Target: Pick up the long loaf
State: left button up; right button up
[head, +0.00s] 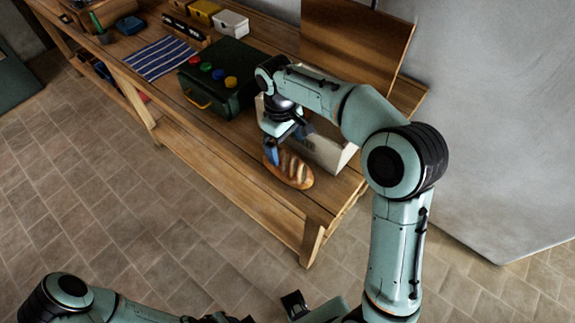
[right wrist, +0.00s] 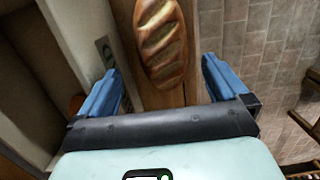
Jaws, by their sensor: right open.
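The long loaf (head: 289,169), brown with pale slashes, lies on the wooden bench (head: 240,165) near its front edge at the right end. My right gripper (head: 286,143) is open just above and behind the loaf, with its blue fingers partly in front of the loaf's far part in the head view. In the right wrist view the loaf (right wrist: 162,42) lies ahead of the gap between the two blue fingers (right wrist: 160,84), and its far end is cut off by the frame. Nothing is between the fingers.
A pale box (head: 334,153) stands right beside the loaf. A dark green case (head: 226,98) with coloured knobs stands left of my right gripper. A striped cloth (head: 160,58), a white box (head: 231,23) and a yellow box (head: 203,11) are further back. The tiled floor in front is clear.

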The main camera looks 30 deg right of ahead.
aim_at(287, 159)
jog(key=f, duration=0.8)
jog(key=shift+s+f+b, duration=0.25)
jog(key=shift+b, duration=0.15)
jog(key=c, duration=0.9)
jog(key=shift+r, duration=0.1)
